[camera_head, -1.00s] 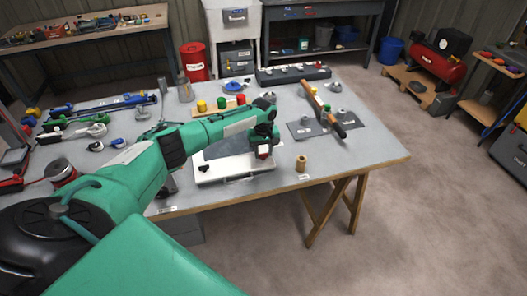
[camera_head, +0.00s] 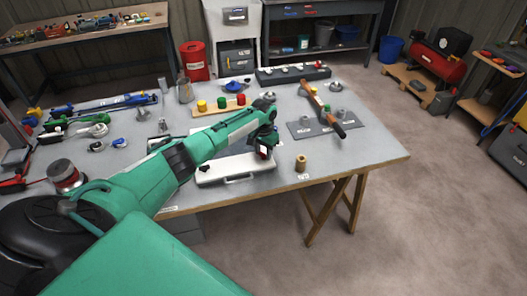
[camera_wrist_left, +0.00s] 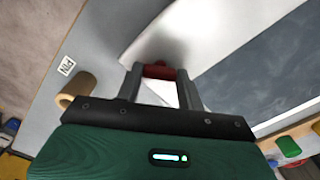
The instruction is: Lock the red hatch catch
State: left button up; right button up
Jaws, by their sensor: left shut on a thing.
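The hatch (camera_head: 226,177) is a white-framed panel with a dark pane, lying on the grey table near its front edge. My left arm covers part of it. My left gripper (camera_head: 264,152) is at the hatch's right end. In the left wrist view, the gripper (camera_wrist_left: 160,78) has its two fingers on either side of the red catch (camera_wrist_left: 159,71), shut on it. The white frame (camera_wrist_left: 205,28) and dark pane (camera_wrist_left: 270,70) show beyond the fingers. The catch's lower part is hard to make out. My right gripper is not in view.
A tan spool (camera_head: 301,163) stands close to the right of the hatch, near the table edge. Behind are a wooden board with coloured caps (camera_head: 219,106) and a dark plate (camera_head: 352,121) with a wooden-handled tool across it. The table's front right corner is clear.

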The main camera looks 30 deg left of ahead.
aim_at(263, 154)
pick_arm(q)
jog(key=m, duration=0.4)
jog(key=shift+m, duration=1.6)
jog(key=shift+r, duration=0.1)
jog(key=o, duration=1)
notch_tip(263, 154, up, 14)
jog(key=b, duration=0.3)
jog(key=shift+f, duration=0.2)
